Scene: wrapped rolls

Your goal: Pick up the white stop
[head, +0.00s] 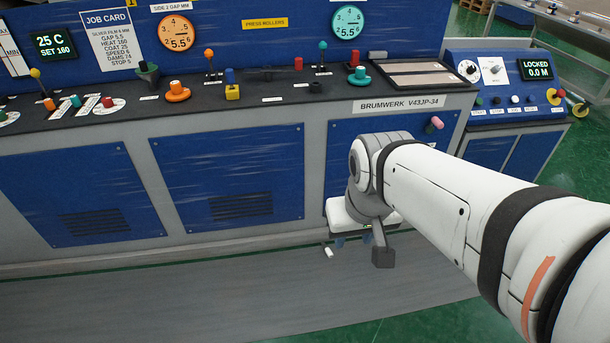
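A small white block (328,252), the only loose white piece I can pick out, lies on the grey floor strip in front of the machine's base. It is small in the view and its exact shape is hard to tell. My gripper (354,240) points down just to the right of it in the picture, with its white body above. My arm's wrist partly hides the gripper.
The blue and grey machine (228,180) stands close behind my gripper. Its dark top (205,115) carries several coloured levers and knobs. A blue control console (505,90) is at the right. The grey floor strip (200,305) is clear to the left and front.

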